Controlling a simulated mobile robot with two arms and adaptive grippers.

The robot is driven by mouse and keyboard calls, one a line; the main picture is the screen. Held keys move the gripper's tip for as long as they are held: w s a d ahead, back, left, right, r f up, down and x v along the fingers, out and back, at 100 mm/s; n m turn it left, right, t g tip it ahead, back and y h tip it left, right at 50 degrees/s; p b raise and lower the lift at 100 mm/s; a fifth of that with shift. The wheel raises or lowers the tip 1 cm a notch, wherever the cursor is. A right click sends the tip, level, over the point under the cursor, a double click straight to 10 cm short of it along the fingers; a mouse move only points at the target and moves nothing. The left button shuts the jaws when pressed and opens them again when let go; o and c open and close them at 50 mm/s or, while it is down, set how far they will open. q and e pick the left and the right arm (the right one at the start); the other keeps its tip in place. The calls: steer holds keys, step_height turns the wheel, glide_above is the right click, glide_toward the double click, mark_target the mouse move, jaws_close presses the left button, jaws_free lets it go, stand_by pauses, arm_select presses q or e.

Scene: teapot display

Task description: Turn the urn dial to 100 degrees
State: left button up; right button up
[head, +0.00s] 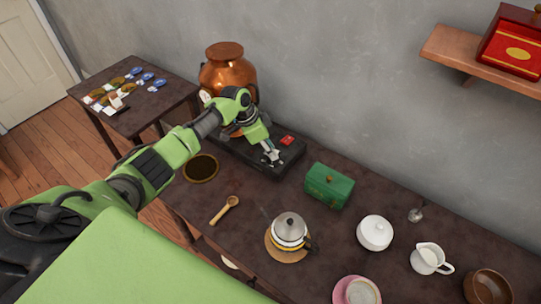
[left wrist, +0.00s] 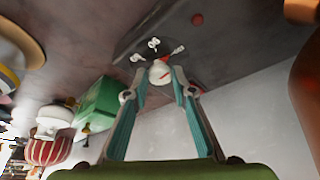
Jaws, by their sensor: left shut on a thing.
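The copper urn (head: 226,65) stands at the back of the dark table, on or behind a black base (head: 290,152). The dial (left wrist: 160,72) is a small white knob with a red mark, on the dark panel with white markings around it. My left gripper (head: 272,154) reaches down over the base in the head view. In the left wrist view, my left gripper (left wrist: 160,78) has its two fingertips on either side of the dial, shut on it. My right gripper is not in view.
A green tin (head: 329,187), teapot (head: 289,230), white lidded bowl (head: 374,233) and creamer (head: 428,258) stand to the right. A wooden spoon (head: 225,209) lies in front. A wall is close behind.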

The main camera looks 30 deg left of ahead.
arm_select(q)
steer(key=shift+a+f+m+g+b, duration=0.1)
steer(key=shift+m+g+b, duration=0.2)
steer(key=shift+m+b, duration=0.45)
steer(key=o, duration=1.1)
steer(key=shift+a+r, duration=0.1)
steer(key=shift+r, duration=0.25)
steer(key=v, duration=1.1)
steer(key=shift+s+a+r, duration=0.15)
